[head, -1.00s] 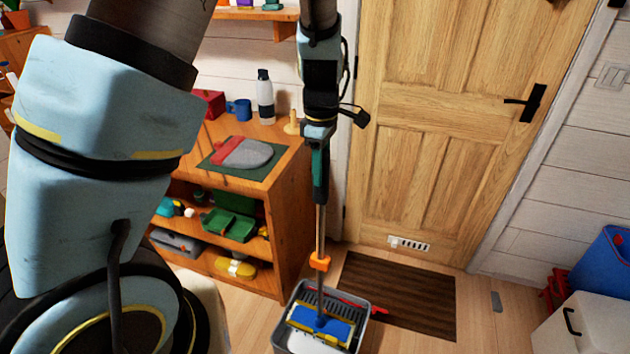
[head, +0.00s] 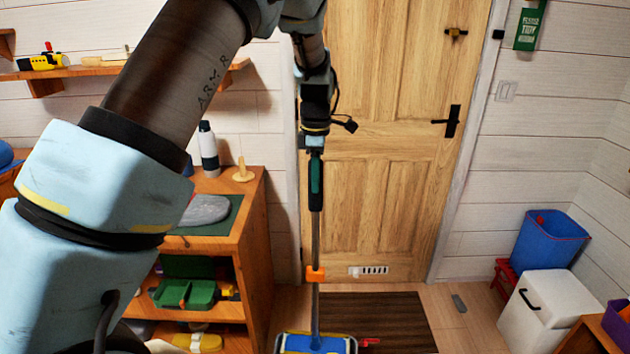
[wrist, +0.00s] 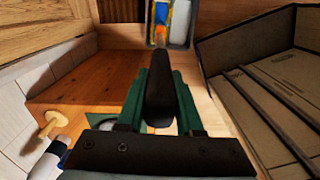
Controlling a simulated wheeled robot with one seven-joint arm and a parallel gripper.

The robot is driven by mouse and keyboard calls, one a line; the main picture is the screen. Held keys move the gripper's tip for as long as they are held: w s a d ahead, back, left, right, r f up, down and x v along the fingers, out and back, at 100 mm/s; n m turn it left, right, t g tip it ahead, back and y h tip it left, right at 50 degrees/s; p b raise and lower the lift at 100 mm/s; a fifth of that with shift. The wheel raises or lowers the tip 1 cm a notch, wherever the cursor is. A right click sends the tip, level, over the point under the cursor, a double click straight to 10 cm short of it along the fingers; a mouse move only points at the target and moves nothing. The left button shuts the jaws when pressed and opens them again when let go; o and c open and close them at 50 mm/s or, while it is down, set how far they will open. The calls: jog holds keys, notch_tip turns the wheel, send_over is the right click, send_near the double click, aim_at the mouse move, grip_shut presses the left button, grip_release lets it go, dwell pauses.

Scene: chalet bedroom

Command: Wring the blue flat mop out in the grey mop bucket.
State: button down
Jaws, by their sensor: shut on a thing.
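My gripper (head: 315,150) is shut on the dark grip of the mop handle, and the wrist view shows its green fingers (wrist: 160,92) on either side of that grip. The blue flat mop (head: 316,228) hangs upright below, with an orange collar partway down its shaft. Its blue head (head: 318,343) is at the grey mop bucket (head: 352,340), cut off by the bottom edge of the head view. The bucket also shows at the top of the wrist view (wrist: 181,38). I cannot tell whether the head presses on the wringer.
A wooden shelf unit (head: 258,225) stands close left, with a bottle (head: 208,150) and a wooden peg (head: 243,170) on top. A brown mat (head: 385,320) lies before the door (head: 390,180). A blue bin (head: 550,240) and white box (head: 548,308) stand right.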

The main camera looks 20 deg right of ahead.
aim_at(316, 210)
jog(key=shift+p, duration=0.3)
jog(key=shift+f+b, duration=0.8)
jog(key=shift+f, duration=1.05)
jog(key=shift+f+b, duration=1.2)
jog(key=shift+f, duration=1.8)
dwell(2.8)
